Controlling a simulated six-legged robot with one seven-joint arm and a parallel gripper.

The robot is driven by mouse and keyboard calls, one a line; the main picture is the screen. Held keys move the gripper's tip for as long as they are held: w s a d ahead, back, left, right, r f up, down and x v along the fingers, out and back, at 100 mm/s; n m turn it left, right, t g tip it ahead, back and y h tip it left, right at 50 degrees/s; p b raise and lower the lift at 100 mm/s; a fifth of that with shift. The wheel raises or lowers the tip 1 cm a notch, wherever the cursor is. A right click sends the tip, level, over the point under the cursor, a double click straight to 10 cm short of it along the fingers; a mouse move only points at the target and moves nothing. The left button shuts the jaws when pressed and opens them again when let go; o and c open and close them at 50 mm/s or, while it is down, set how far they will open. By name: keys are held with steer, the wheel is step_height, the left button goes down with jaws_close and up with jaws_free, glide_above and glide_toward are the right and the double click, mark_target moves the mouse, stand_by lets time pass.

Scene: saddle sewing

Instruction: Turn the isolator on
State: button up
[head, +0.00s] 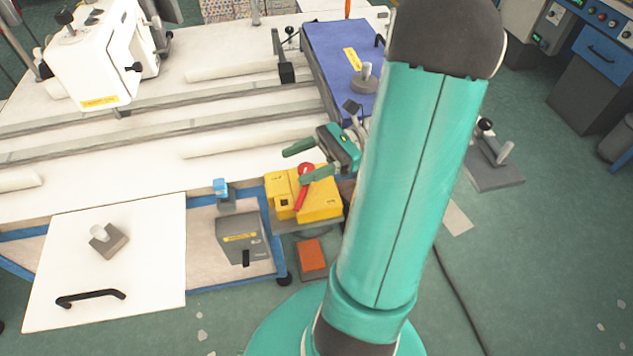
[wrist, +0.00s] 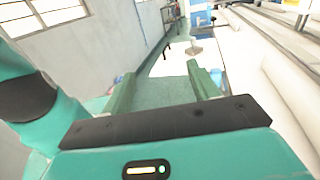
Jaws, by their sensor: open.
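A yellow box (head: 318,205) with a red lever (head: 300,196) and a round red part on top stands at the table's front right corner. It looks like the isolator, though its label is too small to read. The lever slants down toward the left. My gripper (head: 294,166) is open, its two green fingers apart and pointing left, above and partly in front of the box in the head view. Whether it touches the box I cannot tell. In the wrist view, my gripper (wrist: 160,72) has nothing between its fingers, and I cannot make out the yellow box there.
A grey box (head: 242,240) with a black switch hangs at the table front. Left of it is a white panel (head: 150,235) with a black handle. An orange pedal (head: 312,255) is on the floor. A white machine (head: 95,55) and blue plate (head: 335,50) are on the table.

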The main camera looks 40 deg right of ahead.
steer(key=s+a+r, duration=0.4)
steer(key=s, duration=0.4)
steer(key=shift+a, duration=0.15)
